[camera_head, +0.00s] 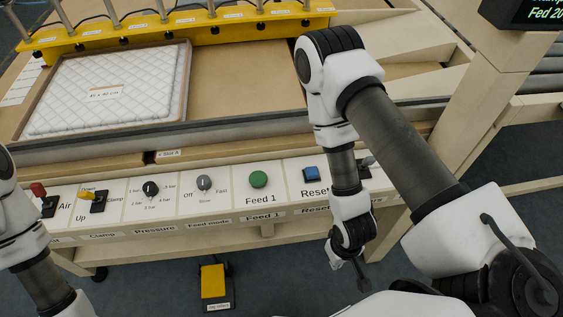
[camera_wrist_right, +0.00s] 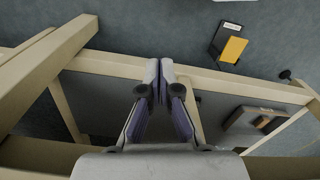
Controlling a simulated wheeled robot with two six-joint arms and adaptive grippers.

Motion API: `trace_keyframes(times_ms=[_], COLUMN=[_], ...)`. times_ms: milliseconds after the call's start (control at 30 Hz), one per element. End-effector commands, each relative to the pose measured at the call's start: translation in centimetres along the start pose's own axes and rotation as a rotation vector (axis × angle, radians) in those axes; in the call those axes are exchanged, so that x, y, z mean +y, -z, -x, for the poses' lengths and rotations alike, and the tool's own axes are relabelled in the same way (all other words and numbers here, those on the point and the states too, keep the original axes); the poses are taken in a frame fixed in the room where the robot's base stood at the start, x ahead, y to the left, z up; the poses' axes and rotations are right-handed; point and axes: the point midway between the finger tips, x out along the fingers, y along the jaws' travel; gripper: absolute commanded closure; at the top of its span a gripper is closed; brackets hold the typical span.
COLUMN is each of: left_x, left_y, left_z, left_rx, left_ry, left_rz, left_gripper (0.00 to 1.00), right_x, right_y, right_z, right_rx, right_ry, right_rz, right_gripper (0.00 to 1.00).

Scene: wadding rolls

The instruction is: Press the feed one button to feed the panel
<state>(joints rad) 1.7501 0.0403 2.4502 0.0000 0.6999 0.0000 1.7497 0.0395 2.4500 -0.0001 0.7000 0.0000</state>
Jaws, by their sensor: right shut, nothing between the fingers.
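The green Feed 1 button (camera_head: 258,180) sits on the white control panel (camera_head: 230,196), left of the blue Reset button (camera_head: 311,174). The quilted white panel (camera_head: 105,90) lies in a framed bay on the table behind the controls. My right gripper (camera_head: 362,284) hangs low in front of the console, below and right of Feed 1 and apart from it. In the right wrist view its fingertips (camera_wrist_right: 159,66) are together with nothing between them. My left arm shows at the left edge, but its gripper is out of view.
Red and yellow levers (camera_head: 92,195) and black and grey knobs (camera_head: 204,183) line the panel's left. A yellow clamp bar (camera_head: 180,28) spans the back. A yellow foot pedal (camera_head: 213,281) stands on the floor. A display (camera_head: 540,12) shows clipped green text, "Fed 20".

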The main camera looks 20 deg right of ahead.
Motion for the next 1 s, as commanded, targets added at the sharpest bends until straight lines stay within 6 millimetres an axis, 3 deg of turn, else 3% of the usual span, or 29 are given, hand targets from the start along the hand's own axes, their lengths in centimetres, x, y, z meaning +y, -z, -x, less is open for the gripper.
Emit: trace_keyframes(times_ms=[167, 233, 367, 433, 500, 533, 667, 800, 900, 1000], left_x=[0.0, 0.0, 0.1, 0.1, 0.1, 0.1, 0.1, 0.1, 0.2, 0.2], left_y=[0.0, 0.0, 0.0, 0.0, 0.0, 0.1, 0.0, 0.0, 0.0, 0.0], left_z=[0.2, 1.5, 6.9, 11.1, 15.2, 16.0, 18.2, 20.5, 21.6, 21.9], left_rx=[-0.001, -0.001, 0.000, 0.000, 0.001, 0.002, 0.000, 0.000, 0.000, 0.000], left_ry=[0.000, 0.000, 0.000, 0.000, 0.000, 0.000, 0.000, 0.000, 0.000, 0.000], left_rz=[0.000, 0.000, 0.000, 0.000, 0.000, 0.000, 0.000, 0.000, 0.000, 0.000], left_gripper=[1.00, 1.00, 1.00, 1.00, 1.00, 1.00, 1.00, 1.00, 1.00, 1.00], right_x=[0.0, 0.0, -0.1, -0.3, -1.2, -1.8, -4.9, -8.3, -10.4, -11.6], right_y=[0.0, 0.0, 0.1, 0.6, 2.9, 4.3, 10.3, 15.8, 18.4, 19.7], right_z=[0.3, 1.5, 7.0, 11.1, 15.2, 16.2, 19.8, 24.8, 27.8, 29.6], right_rx=[0.001, 0.001, 0.003, 0.017, 0.080, 0.118, 0.280, 0.425, 0.490, 0.522], right_ry=[0.000, 0.000, 0.001, 0.010, 0.052, 0.081, 0.225, 0.397, 0.502, 0.569], right_rz=[0.000, 0.000, 0.000, 0.000, 0.006, 0.010, 0.030, 0.062, 0.089, 0.109], right_gripper=[1.00, 1.00, 1.00, 1.00, 1.00, 1.00, 1.00, 1.00, 1.00, 1.00])
